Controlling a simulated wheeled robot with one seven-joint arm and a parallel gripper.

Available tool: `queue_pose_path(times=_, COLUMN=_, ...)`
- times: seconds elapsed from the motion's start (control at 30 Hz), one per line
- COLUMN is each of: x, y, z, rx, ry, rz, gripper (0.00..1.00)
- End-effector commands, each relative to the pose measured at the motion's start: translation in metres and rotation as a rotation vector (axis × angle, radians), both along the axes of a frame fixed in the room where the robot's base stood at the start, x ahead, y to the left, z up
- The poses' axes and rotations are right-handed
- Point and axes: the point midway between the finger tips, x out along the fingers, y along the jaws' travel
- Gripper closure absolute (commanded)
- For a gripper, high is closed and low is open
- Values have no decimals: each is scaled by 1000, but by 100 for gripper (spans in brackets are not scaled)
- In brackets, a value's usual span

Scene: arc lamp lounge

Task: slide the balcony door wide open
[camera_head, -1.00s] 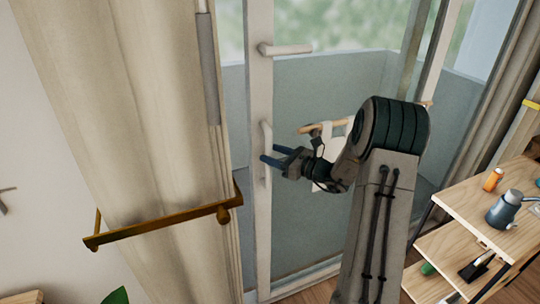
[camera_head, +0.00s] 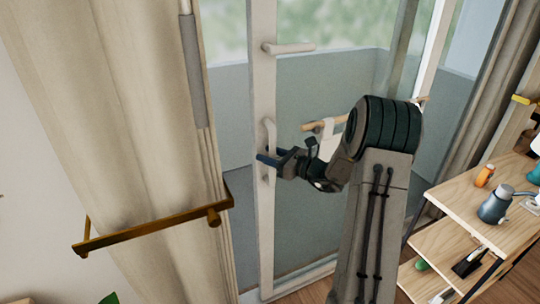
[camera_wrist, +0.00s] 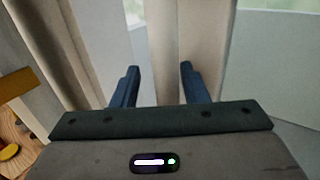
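The balcony door (camera_head: 263,218) is a glass panel in a pale frame. A gap with a grey balcony wall shows to the left of its near upright. A pale vertical handle (camera_head: 269,130) stands on that upright, with a lever handle (camera_head: 290,47) above it. My gripper (camera_head: 268,158) is at the lower part of the vertical handle. In the wrist view its two blue fingers (camera_wrist: 159,75) stand apart, facing the pale upright (camera_wrist: 200,35). The bar between the fingers is hard to make out, so firm contact cannot be told.
A beige curtain (camera_head: 115,100) hangs at left behind a wooden rail (camera_head: 150,231). A wooden shelf unit (camera_head: 455,200) with a grey jug (camera_head: 494,206) and an orange bottle (camera_head: 484,176) stands at right. A wooden rod (camera_head: 312,126) with a white cloth is by the glass.

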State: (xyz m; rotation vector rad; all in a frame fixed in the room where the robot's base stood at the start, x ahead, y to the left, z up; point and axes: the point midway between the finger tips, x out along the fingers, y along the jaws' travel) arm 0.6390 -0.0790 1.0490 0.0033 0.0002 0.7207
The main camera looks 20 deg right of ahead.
Motion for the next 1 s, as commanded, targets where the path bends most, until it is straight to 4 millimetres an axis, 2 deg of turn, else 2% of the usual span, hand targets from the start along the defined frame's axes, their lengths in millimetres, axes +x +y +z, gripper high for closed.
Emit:
queue_pose_path(times=0.17, x=-3, y=-5, z=-1, rx=-1, ry=-1, rz=-5, gripper=60)
queue_pose_path(times=0.27, x=-11, y=-13, z=-1, rx=-1, ry=-1, rz=-7, gripper=60)
queue_pose_path(times=0.7, x=-83, y=-73, z=-2, rx=-1, ry=0, rz=-2, gripper=60)
queue_pose_path(times=1.0, x=-103, y=-90, z=0, rx=0, ry=0, rz=3, gripper=60)
